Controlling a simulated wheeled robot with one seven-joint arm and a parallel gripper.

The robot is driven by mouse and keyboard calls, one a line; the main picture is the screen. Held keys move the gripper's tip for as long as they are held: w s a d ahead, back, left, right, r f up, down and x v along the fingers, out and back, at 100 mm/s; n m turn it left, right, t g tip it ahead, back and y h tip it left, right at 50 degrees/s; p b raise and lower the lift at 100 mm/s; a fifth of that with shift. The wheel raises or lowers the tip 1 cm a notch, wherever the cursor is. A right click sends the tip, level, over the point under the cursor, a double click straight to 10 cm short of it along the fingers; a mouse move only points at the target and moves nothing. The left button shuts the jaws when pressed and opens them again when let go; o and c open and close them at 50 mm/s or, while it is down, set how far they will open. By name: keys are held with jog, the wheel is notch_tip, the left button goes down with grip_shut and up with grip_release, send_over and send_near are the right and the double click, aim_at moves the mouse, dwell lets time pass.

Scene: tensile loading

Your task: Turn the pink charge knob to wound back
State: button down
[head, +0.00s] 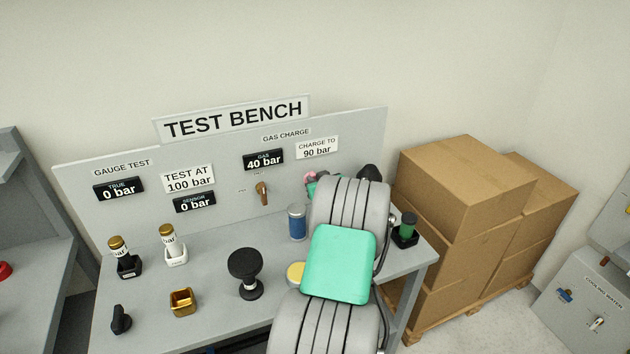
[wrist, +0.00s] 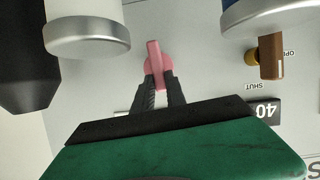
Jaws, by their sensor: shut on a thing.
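The pink charge knob (wrist: 155,62) shows in the wrist view as a round disc with a raised bar across it. My gripper (wrist: 158,88) is at the knob, its two dark fingers closed on the near end of the bar. In the head view a bit of the pink knob (head: 310,177) shows at the back panel beside my gripper, and my arm hides most of that area. The gas display (head: 263,160) reads 40 bar, and the sign (head: 317,148) beside it reads charge to 90 bar. The knob's setting marks are not readable.
A brown valve handle (wrist: 271,56) with open and shut labels is near the knob. A blue cylinder (head: 297,223) stands left of my arm, and a green-topped item (head: 407,230) stands right of it. Cardboard boxes (head: 465,190) are stacked at the right.

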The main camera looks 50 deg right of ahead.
jog(key=shift+d+f+b, duration=0.1)
jog(key=shift+b, duration=0.45)
jog(key=m+y+b, duration=0.1)
jog(key=b, duration=0.1)
jog(key=d+m+t+y+b, duration=0.1)
jog(key=m+b, duration=0.1)
jog(key=m+t+y+b, duration=0.1)
jog(key=m+b, duration=0.1)
jog(key=shift+s+d+f+b, duration=0.1)
jog(key=shift+s+d+b, duration=0.05)
jog(key=shift+s+b, duration=0.25)
jog(key=c, duration=1.4)
grip_release()
jog(key=shift+o, duration=0.2)
jog(key=b+v, duration=0.2)
jog(key=v, duration=0.5)
jog(key=shift+s, duration=0.4)
